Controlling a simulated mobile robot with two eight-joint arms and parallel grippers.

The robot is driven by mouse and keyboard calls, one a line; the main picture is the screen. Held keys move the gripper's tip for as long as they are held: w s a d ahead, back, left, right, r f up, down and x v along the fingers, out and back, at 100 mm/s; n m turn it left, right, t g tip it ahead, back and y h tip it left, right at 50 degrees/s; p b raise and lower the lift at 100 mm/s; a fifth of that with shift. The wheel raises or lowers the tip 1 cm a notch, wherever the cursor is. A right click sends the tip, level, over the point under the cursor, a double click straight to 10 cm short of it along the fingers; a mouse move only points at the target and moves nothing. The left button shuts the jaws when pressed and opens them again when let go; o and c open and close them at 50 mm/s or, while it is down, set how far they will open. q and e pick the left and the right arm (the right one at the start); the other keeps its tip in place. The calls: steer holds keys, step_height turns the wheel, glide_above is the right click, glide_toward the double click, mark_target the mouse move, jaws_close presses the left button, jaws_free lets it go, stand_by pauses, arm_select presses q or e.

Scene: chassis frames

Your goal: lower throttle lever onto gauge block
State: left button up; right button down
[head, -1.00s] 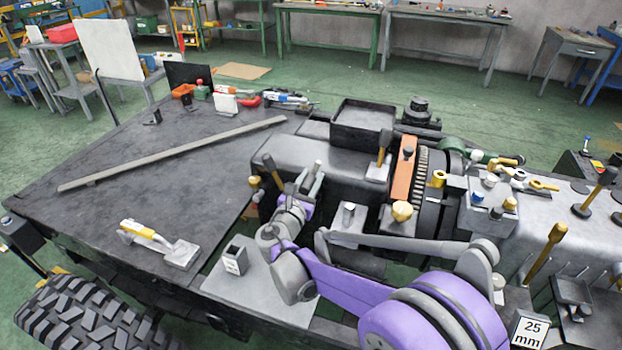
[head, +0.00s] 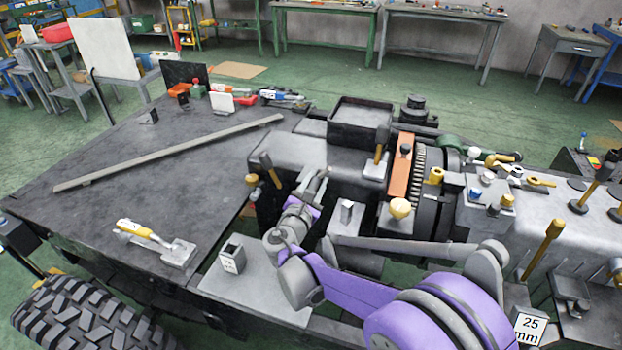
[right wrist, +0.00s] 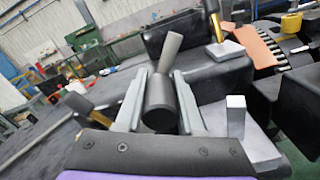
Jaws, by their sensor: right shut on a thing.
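My right gripper (head: 316,184) is low over the chassis, just left of a small upright metal block (head: 347,212). In the right wrist view its two fingers (right wrist: 160,88) are shut on a dark round-ended lever, taken as the throttle lever (right wrist: 160,102), with a grey stem (right wrist: 170,50) tilted up behind it. The metal block also shows right of the fingers in the right wrist view (right wrist: 235,115), apart from the lever. Which block is the gauge block is unclear; another grey block with a marked face (head: 232,258) stands on the plate at front left. My left gripper is out of view.
The dark deck (head: 110,185) is mostly bare.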

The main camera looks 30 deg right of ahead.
steer(key=shift+s+d+f+m+b, duration=0.35)
steer(key=shift+f+m, duration=0.35)
steer(key=shift+m, duration=0.6)
steer(key=shift+s+d+f+m+b, duration=0.35)
steer(key=shift+f+m, duration=0.35)
steer(key=shift+m, duration=0.6)
steer(key=shift+s+d+f+m+b, duration=0.35)
steer(key=shift+f+m, duration=0.35)
steer(key=shift+m, duration=0.6)
steer(key=shift+s+a, duration=0.1)
steer(key=c, duration=0.5)
jaws_free()
steer(key=shift+a, duration=0.1)
steer(key=v, duration=1)
steer(key=shift+s+a, duration=0.2)
steer(key=shift+s, duration=0.1)
steer(key=shift+c, duration=0.3)
